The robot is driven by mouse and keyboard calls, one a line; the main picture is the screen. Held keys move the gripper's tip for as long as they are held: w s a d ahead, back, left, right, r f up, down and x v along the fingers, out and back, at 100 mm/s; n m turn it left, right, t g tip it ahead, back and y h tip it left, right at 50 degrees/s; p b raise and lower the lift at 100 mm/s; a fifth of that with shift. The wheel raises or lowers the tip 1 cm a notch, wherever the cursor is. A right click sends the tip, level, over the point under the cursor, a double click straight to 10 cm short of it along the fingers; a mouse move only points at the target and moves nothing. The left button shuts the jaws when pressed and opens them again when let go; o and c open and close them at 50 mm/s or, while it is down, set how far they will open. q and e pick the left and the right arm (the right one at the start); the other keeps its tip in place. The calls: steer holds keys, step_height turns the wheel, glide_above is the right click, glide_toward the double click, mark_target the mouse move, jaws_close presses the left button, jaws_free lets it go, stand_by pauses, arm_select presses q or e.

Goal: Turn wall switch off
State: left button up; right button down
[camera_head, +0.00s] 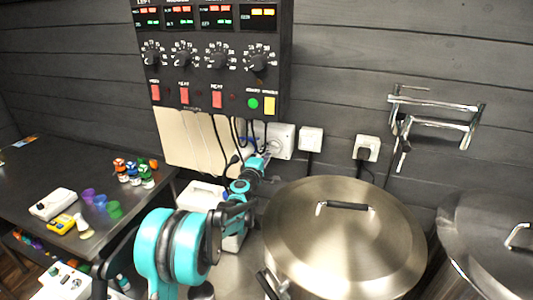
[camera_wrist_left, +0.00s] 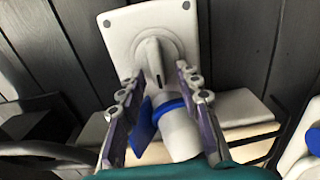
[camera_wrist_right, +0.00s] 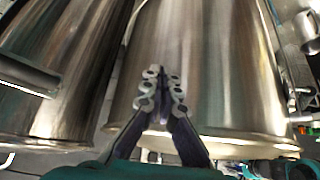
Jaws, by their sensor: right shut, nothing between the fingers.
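The wall switch (camera_wrist_left: 150,22) is a pale square plate with a round, ridged grey knob (camera_wrist_left: 153,58). Its ridge runs nearly upright in the left wrist view. In the head view the switch box (camera_head: 284,141) is on the wall below the control panel, partly hidden by my left arm. My left gripper (camera_wrist_left: 160,84) is open in front of the knob, one finger on each side, with gaps visible; exact depth is unclear. It also shows small in the head view (camera_head: 266,166). My right gripper (camera_wrist_right: 159,84) is shut and empty, over metal pots.
A white cylinder with a blue ring (camera_wrist_left: 175,125) sits just below the knob, between my left fingers. A large lidded pot (camera_head: 345,235) stands right of my left arm. Two more white wall boxes (camera_head: 311,138) (camera_head: 367,148) are to the right. Cables hang from the control panel (camera_head: 215,60).

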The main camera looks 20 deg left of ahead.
arm_select(q)
steer(key=s, duration=1.2)
steer(key=shift+a, duration=0.2)
